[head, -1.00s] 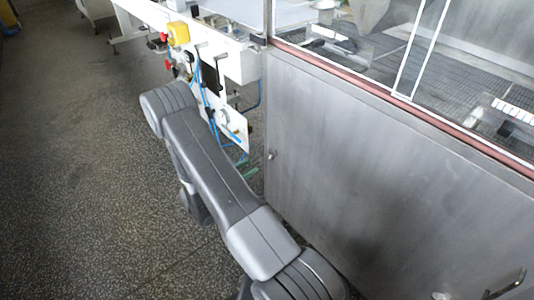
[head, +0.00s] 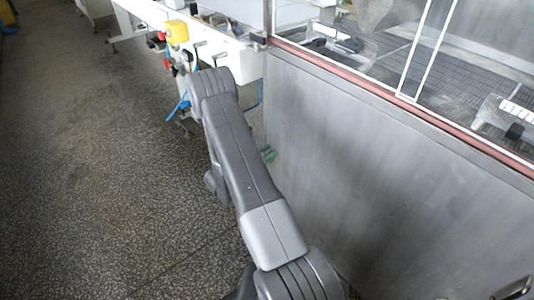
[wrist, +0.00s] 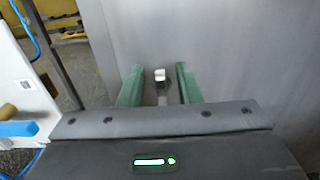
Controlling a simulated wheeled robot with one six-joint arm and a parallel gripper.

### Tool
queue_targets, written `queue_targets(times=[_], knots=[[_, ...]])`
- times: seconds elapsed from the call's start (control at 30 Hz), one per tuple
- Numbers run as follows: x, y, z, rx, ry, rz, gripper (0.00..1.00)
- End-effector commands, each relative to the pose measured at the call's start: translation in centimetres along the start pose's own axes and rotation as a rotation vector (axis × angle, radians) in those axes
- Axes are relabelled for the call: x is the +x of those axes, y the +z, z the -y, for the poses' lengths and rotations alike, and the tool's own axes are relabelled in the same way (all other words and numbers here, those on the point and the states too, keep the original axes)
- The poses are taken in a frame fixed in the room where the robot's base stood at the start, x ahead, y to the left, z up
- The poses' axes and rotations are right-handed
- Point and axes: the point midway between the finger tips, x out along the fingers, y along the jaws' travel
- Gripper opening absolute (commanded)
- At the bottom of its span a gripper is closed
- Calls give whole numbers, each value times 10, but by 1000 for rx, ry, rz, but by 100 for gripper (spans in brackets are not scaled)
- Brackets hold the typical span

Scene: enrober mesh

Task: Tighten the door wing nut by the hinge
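The wing nut (wrist: 160,76) is a small, pale metal piece on the grey steel door (head: 350,160). In the wrist view it shows between the two green fingers of my gripper (wrist: 158,86), with a gap on each side. My gripper is open and holds nothing. How deep the nut sits between the fingers I cannot tell. The nut cannot be made out there.
A white machine frame (wrist: 24,100) with a blue hose (wrist: 26,28) and a tan and blue fitting stands at the left in the wrist view. A yellow box (head: 177,31) and red knobs are on the frame in the head view. Glazed panels (head: 400,60) stand above the door. Speckled floor lies open at left.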

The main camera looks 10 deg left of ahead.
Motion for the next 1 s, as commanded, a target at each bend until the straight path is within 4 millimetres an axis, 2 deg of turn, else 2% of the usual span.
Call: queue_targets(times=[0.03,0.13,0.17,0.57,0.77,1.0], knots=[[0,0,0,0,0,0,21],[0,0,0,0,0,0,1],[0,0,0,0,0,0,0],[0,-2,1,52,0,0,0],[0,-5,5,171,0,0,0],[0,-9,11,386,-1,0,0]])
